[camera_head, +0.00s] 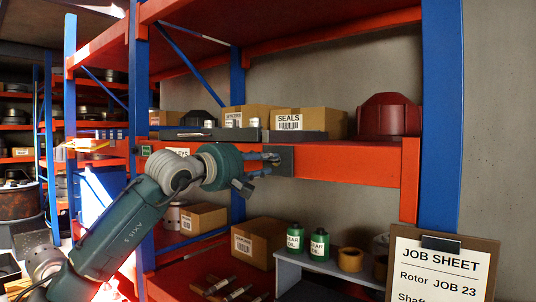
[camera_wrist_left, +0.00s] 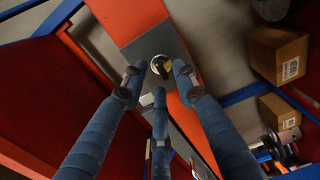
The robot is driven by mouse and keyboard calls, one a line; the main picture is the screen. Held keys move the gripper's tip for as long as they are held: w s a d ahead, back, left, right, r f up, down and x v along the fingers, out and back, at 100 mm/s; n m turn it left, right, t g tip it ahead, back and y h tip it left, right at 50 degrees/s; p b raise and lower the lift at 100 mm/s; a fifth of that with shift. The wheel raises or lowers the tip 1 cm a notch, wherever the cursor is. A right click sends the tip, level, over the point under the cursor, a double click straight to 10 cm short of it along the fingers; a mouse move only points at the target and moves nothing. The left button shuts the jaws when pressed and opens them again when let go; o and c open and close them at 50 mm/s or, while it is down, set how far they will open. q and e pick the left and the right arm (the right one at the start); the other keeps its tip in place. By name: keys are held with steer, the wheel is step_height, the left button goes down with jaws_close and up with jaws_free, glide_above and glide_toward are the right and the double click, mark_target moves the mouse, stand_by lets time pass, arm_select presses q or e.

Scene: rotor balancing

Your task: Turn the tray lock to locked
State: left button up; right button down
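In the head view the dark plate (camera_head: 284,161) sits on the front of the orange shelf beam; the knob is too small to read there. My left gripper (camera_head: 267,159) is at the plate. In the wrist view its three blue fingers (camera_wrist_left: 158,77) are spread around the knob, with small gaps seen at the sides. Contact cannot be told for sure. My right gripper is not in view.
Above the beam stand a dark tray (camera_head: 295,136), a SEALS box (camera_head: 308,121) and a dark red housing (camera_head: 388,115). Below are green bottles (camera_head: 319,244) and a cardboard box (camera_head: 258,242). A blue upright (camera_head: 442,110) and a job sheet (camera_head: 440,270) stand at right.

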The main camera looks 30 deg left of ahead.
arm_select(q)
steer(key=shift+w+d, duration=0.1)
steer(key=shift+w, duration=0.95)
jaws_close()
